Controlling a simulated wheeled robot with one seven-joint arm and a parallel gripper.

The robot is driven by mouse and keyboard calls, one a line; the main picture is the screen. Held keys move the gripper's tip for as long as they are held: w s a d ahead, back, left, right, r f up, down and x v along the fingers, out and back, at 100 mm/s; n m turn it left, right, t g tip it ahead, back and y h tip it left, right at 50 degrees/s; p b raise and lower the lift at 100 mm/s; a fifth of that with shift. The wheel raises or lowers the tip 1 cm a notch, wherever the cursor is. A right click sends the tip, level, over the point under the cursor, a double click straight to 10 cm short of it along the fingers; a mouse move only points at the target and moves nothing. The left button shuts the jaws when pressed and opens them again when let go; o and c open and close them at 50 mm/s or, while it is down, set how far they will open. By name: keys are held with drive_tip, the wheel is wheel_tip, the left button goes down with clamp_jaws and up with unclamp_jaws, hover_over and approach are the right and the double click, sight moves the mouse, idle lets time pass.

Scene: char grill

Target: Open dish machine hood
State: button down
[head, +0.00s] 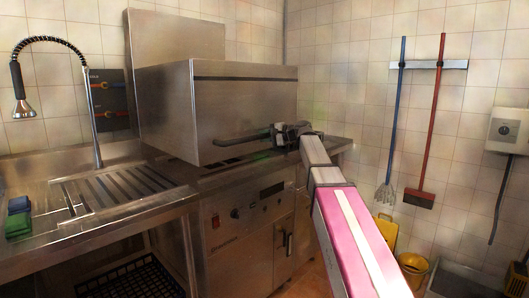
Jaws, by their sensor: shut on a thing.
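The dish machine hood (165,108) is a large stainless steel box in the middle of the head view. Its lower front edge sits close above the machine's counter, with a narrow dark slotted strip (228,161) showing below it. A dark horizontal bar handle (240,138) runs along the lower front of the hood. My gripper (281,133) is at the right end of this handle and shut on it. The fingertips are small and partly hidden by the gripper body. The machine's control front (250,218) is below.
A sink with a ribbed drainboard (122,188) and a spring faucet (97,120) stand at the left. Green and blue sponges (18,220) lie at its edge. A blue mop (396,120) and a red brush (433,120) hang on the right wall. Yellow buckets (413,268) stand on the floor.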

wheel_tip(320, 180, up, 23)
idle(0.4)
drive_tip(key=c, duration=0.9)
unclamp_jaws()
drive_tip(key=shift+c, duration=0.2)
drive_tip(key=v, duration=1)
drive_tip(key=shift+s+d, duration=0.15)
drive_tip(key=shift+d, duration=0.25)
drive_tip(key=shift+f, duration=0.1)
